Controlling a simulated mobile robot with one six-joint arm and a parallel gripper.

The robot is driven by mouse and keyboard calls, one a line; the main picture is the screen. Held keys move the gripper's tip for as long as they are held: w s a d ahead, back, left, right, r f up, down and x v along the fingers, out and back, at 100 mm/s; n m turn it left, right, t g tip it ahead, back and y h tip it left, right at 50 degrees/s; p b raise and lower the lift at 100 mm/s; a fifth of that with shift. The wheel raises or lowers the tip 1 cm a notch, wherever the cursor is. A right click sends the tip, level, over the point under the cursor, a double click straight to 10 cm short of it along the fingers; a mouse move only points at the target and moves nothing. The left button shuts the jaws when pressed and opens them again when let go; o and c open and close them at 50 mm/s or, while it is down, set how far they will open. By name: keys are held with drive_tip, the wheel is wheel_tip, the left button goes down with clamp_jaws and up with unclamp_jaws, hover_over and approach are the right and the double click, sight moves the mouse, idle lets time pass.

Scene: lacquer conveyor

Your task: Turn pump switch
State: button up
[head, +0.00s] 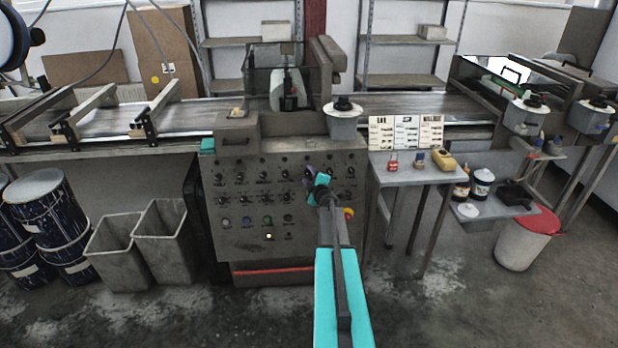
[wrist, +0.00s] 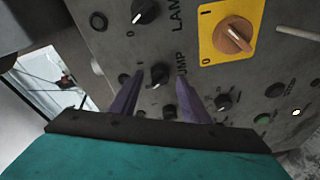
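The grey control panel (head: 232,183) carries rows of black knobs. In the wrist view, the pump switch (wrist: 159,71) is a small black rotary knob beside the partly covered lettering "UMP". My gripper (wrist: 160,77) has two purple fingers, spread apart, with the knob showing between and just beyond their tips. No grip on the knob is visible. In the head view, my gripper (head: 312,177) is at the right part of the panel, and my arm hides the knob there.
An orange knob on a yellow plate (wrist: 231,38) is right of the pump switch; a black lamp knob (wrist: 145,11) is above it. More knobs (wrist: 223,102) sit close by. A small table (head: 415,172) stands right of the panel, and grey bins (head: 118,252) stand left.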

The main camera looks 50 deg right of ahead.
drive_tip(key=shift+s, duration=0.2)
drive_tip(key=b+v, duration=0.1)
drive_tip(key=v, duration=1.2)
drive_tip(key=shift+a+r+b, duration=0.2)
drive_tip(key=shift+a+b, duration=0.05)
drive_tip(key=shift+b, duration=0.05)
idle(0.4)
drive_tip(key=shift+s, duration=0.1)
idle(0.4)
